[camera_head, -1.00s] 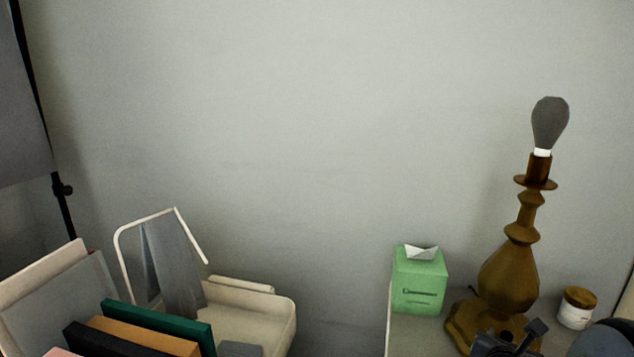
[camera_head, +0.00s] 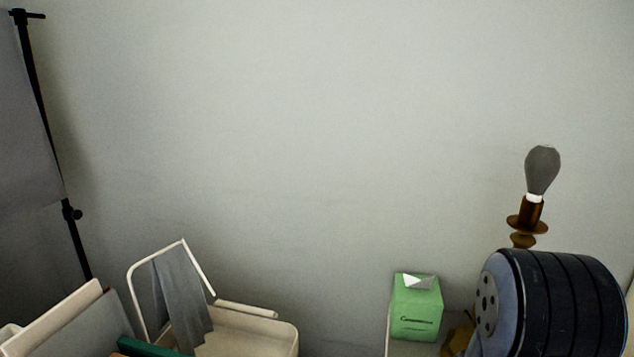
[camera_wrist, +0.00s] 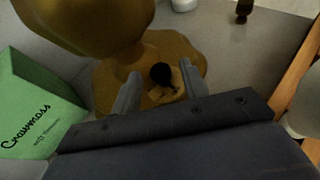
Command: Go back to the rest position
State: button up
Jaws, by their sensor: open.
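My gripper (camera_wrist: 160,88) shows in the wrist view with its two grey fingers apart. The brass lamp (camera_wrist: 100,30) stands just beyond the fingers, its wide base (camera_wrist: 190,58) behind and between them. A small dark knob-like thing (camera_wrist: 162,75) shows between the fingertips, over the lamp base; I cannot tell whether anything touches it. In the head view the lamp's bulb (camera_head: 542,170) and upper stem show, while my dark arm hides most of its body. The gripper itself is not visible in the head view.
A green tissue box (camera_head: 417,307) stands left of the lamp; it also shows in the wrist view (camera_wrist: 35,105). The wall above is clear.

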jog(key=shift+w+a+r+m+g+h+p, duration=0.15)
jog(key=shift+m+g+h+p, duration=0.2)
jog(key=shift+m+g+p, duration=0.7)
jog(key=shift+w+m+g+h+p, duration=0.15)
jog(key=shift+m+g+h+p, duration=0.35)
jog(key=shift+p, duration=0.9)
jog(key=shift+w+a+r+m+g+h+p, duration=0.2)
jog(key=shift+m+g+p, duration=0.55)
jog(key=shift+p, duration=0.5)
jog(key=m+g+p, duration=0.2)
jog(key=g+p, duration=0.1)
jog(key=m+g+p, duration=0.1)
jog(key=m+g, duration=0.1)
jog(key=shift+w+d+f+h, duration=0.1)
jog(key=shift+w+f+h, duration=0.15)
jog(key=shift+w+f, duration=0.1)
jog(key=shift+a+r, duration=0.15)
jog(key=shift+a, duration=0.3)
